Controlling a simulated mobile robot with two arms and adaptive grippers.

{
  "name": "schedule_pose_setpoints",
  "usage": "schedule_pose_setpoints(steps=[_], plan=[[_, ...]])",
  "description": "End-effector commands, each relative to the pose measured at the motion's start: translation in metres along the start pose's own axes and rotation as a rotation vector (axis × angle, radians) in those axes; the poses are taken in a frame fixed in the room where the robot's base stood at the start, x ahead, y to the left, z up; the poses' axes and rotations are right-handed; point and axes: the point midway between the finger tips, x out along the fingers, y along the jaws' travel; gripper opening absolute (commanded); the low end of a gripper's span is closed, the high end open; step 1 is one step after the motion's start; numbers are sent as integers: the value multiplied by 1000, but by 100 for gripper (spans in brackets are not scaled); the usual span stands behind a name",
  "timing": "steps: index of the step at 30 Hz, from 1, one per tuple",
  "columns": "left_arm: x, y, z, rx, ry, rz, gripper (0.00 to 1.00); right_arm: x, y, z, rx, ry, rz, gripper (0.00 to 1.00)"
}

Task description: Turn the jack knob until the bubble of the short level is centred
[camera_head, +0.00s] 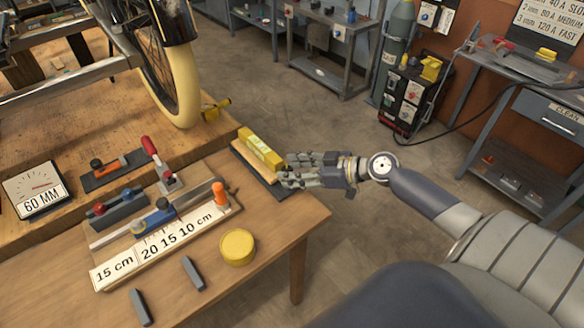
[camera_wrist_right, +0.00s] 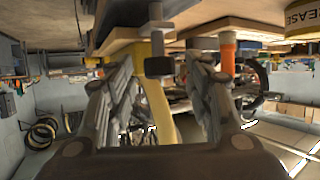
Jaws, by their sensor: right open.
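The short level (camera_head: 261,147) is a yellow bar lying on a wooden strip over a dark base at the table's right edge. Its bubble is too small to read. My right gripper (camera_head: 296,172) is at the near right end of that base, its fingers beside it. In the right wrist view my right gripper (camera_wrist_right: 165,85) is open, with its two fingers apart. A dark grey knob-like part (camera_wrist_right: 158,67), apparently the jack knob, shows between the fingers; I cannot tell if either touches it. In the head view the hand hides it. My left gripper is not in view.
The wooden table (camera_head: 275,225) holds a yellow can (camera_head: 237,247), a labelled board (camera_head: 118,268) with an orange-topped post, a red-handled tool (camera_head: 160,165) and a 60 MM gauge (camera_head: 35,188). A yellow-tyred wheel (camera_head: 183,85) stands behind.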

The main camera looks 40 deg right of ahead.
Motion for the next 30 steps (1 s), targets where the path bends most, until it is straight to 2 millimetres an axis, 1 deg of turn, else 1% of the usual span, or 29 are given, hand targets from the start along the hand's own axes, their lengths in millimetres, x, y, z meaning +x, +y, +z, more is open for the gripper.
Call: schedule_pose_setpoints(steps=[5, 13, 14, 15, 17, 18, 19, 26, 30], plan=[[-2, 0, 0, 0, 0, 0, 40, 7, 0, -1, -2, 1, 1, 48], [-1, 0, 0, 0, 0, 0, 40, 8, 0, 0, -1, 0, 0, 48], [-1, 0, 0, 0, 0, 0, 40, 8, 0, 0, -1, 0, 0, 41], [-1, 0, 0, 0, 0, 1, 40, 8, 0, 0, -1, 0, 0, 32], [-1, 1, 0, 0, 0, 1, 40, 8, 0, 0, -1, 0, 0, 18], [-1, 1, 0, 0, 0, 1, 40, 8, 0, 0, -1, 0, 0, 9], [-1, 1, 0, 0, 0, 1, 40, 8, 0, 0, -1, 0, 0, 3], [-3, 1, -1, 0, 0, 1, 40, 8, 0, 0, 0, -1, 3, 3], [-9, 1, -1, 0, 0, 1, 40, 7, -1, -2, 7, -1, 19, 3]])
